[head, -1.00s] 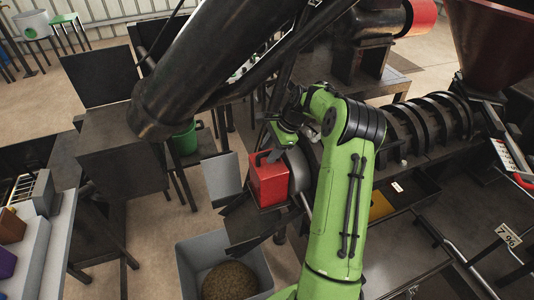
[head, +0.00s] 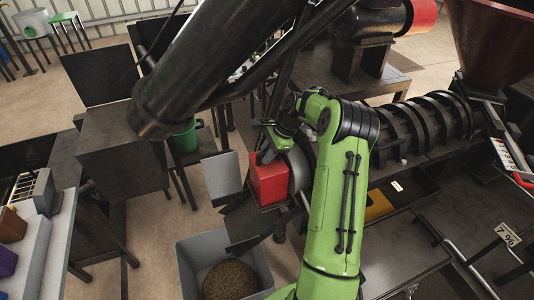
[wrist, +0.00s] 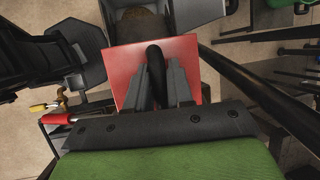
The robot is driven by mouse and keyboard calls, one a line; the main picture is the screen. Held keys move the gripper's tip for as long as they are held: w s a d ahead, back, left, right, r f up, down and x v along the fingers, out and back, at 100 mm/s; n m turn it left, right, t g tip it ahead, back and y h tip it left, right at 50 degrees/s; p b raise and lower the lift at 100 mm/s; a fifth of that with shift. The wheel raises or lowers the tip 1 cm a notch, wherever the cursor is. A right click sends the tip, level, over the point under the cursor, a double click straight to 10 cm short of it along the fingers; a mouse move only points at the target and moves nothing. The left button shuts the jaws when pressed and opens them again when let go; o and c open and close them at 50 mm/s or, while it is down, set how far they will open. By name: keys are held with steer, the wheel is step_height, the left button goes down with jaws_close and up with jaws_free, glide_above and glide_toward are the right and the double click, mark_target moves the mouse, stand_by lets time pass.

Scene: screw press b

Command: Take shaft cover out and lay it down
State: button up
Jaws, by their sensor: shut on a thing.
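The shaft cover (head: 270,187) is a red box-like piece at the left end of the press barrel. In the wrist view its red top (wrist: 130,75) lies below my gripper, with a black handle (wrist: 154,62) standing up from it. My gripper (wrist: 157,90) is shut on this handle, one grey finger on each side. In the head view my gripper (head: 268,155) comes down on the cover from above, and my green arm hides part of the barrel end. I cannot tell whether the cover is still seated on the shaft.
A grey bin (head: 190,262) with brown material stands on the floor below the cover. The ribbed press barrel (head: 420,128) runs to the right. A dark pipe (head: 200,70) crosses above on the left. A white-topped bench (head: 40,235) stands at far left.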

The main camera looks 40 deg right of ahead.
jaws_close()
steer(key=shift+r, duration=1.6)
steer(key=shift+r, duration=0.35)
stand_by(0.3)
